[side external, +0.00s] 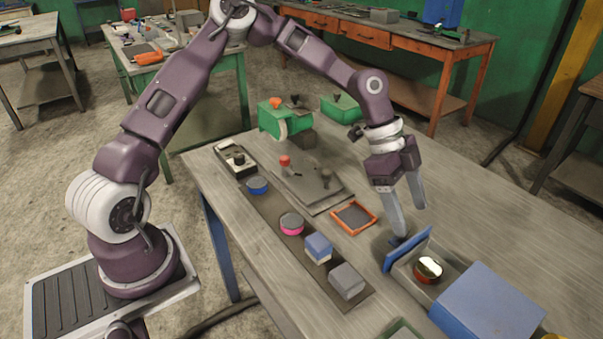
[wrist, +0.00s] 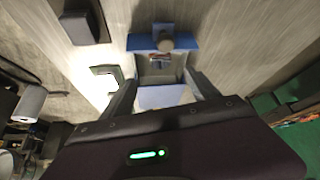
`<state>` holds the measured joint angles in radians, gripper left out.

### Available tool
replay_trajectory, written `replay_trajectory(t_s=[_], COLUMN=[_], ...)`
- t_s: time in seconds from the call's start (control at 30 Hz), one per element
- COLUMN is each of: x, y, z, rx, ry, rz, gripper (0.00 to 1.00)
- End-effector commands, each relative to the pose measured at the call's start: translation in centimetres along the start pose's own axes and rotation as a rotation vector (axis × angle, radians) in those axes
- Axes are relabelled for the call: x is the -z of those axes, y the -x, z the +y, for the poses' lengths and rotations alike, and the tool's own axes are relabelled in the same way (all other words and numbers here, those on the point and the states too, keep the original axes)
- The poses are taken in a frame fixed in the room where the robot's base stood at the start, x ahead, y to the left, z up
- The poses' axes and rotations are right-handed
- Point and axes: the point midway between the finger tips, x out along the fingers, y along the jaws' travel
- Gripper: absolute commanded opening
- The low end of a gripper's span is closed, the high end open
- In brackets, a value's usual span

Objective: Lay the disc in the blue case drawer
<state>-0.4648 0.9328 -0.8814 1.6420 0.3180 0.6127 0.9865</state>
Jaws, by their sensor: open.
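The blue case (side external: 487,302) stands at the near right of the table. Its grey drawer (side external: 452,262) is pulled out, with a blue front (side external: 408,249). A round red-sided disc with a shiny top (side external: 428,269) lies inside the drawer. My gripper (side external: 411,220) is open and empty, its fingers pointing down near the drawer front, apart from the disc. In the wrist view, the blue drawer front with a round knob (wrist: 165,42) shows beyond my spread fingers, and the drawer's inside is partly visible between them.
A dark strip holds a blue round piece (side external: 257,186), a pink-rimmed round piece (side external: 291,224), a blue-topped block (side external: 319,247) and a grey block (side external: 347,281). An orange-rimmed tray (side external: 370,226) lies left of my gripper. The table's far right is clear.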

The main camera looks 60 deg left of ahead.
Motion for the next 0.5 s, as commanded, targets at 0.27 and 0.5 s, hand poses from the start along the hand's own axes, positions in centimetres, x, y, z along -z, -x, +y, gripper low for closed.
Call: replay_trajectory(t_s=[0.27, 0.5], x=[-2.2, -5.8], y=[7.3, 19.6], z=[5.5, 15.8], rx=[0.141, 0.517], ry=[0.159, 0.664], rz=[-0.294, -0.363], gripper=[0.70, 0.70])
